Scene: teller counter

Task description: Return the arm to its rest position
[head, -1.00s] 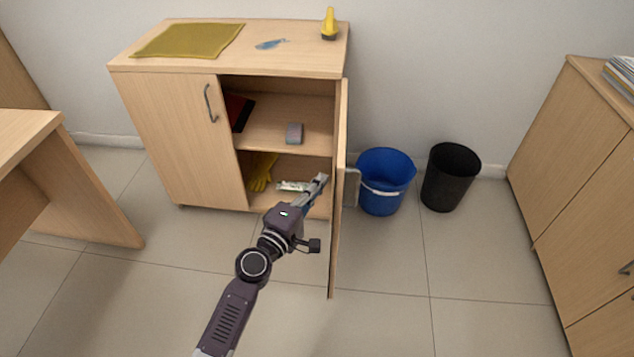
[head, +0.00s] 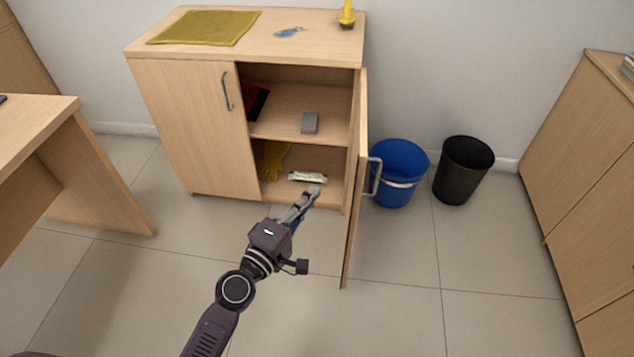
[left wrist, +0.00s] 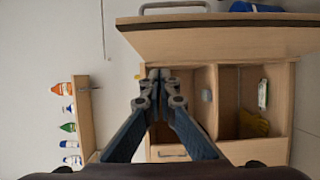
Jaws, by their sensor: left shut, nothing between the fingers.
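My left gripper (head: 313,192) is shut and empty. In the head view it is in front of the cabinet's open lower compartment, to the left of the open right door (head: 356,190). In the left wrist view its fingertips (left wrist: 153,75) meet in front of the cabinet (left wrist: 292,103). The arm reaches in from the bottom of the head view. My right gripper is not in view.
The cabinet (head: 180,130) holds a grey box (head: 310,122), yellow gloves (head: 273,160) and a white packet (head: 308,177). A blue bucket (head: 398,160) and black bin (head: 462,170) stand right of the door. A desk (head: 100,170) is at left; floor in front is clear.

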